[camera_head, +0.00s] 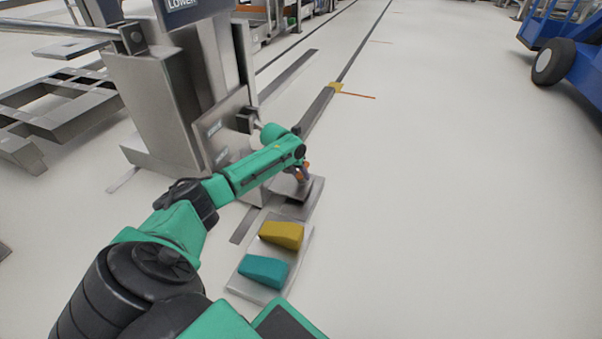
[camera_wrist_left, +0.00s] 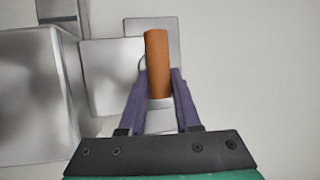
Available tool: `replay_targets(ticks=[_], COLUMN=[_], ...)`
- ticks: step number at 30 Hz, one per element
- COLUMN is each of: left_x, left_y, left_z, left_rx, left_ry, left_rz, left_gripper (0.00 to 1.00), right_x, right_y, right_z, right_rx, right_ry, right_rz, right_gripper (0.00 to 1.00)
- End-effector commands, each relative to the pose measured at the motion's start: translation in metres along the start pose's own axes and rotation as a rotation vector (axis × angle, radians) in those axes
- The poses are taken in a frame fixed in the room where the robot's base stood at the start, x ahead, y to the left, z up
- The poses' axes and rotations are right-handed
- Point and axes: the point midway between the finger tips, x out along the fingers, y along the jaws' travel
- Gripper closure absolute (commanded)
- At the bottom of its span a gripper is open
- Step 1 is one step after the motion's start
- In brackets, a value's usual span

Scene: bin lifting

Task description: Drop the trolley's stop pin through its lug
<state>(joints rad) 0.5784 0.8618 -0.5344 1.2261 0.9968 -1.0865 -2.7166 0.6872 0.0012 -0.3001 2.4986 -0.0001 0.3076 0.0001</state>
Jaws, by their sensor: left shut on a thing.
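The stop pin is an orange cylinder (camera_wrist_left: 156,60) in the left wrist view. My left gripper (camera_wrist_left: 158,88) is shut on it, with one purple finger on each side. In the head view my left gripper (camera_head: 300,170) is over a small grey metal plate (camera_head: 313,194) beside the machine, and a bit of orange shows there. A grey plate (camera_wrist_left: 170,28) lies behind the pin in the wrist view. The lug and its hole cannot be made out clearly, and I cannot tell whether the pin is in it. My right gripper is not in view.
A yellow wedge (camera_head: 282,235) and a teal wedge (camera_head: 263,270) lie on a pale tray (camera_head: 243,285) near my arm. A grey metal machine (camera_head: 160,105) with a "LOWER" sign stands at left. A blue cart (camera_head: 575,60) is far right. The floor at right is clear.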

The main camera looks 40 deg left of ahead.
Motion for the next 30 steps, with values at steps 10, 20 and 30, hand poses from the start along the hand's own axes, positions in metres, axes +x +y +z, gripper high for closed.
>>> replay_targets(ticks=[10,20,30], left_x=[0.0029,0.0029,-0.0046], left_y=[0.0001,0.0001,-0.0015], left_z=[-0.0008,-0.0009,0.0019], left_rx=[0.001,0.001,0.001], left_ry=[-0.001,-0.001,0.0], left_rz=[-0.001,-0.001,-0.001], left_gripper=[1.0,0.33,0.33], right_x=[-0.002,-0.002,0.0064], right_y=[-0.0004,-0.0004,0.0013], right_z=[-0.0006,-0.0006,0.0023], right_rx=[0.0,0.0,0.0], right_ry=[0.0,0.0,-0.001], right_rz=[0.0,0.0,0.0], right_gripper=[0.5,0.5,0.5])
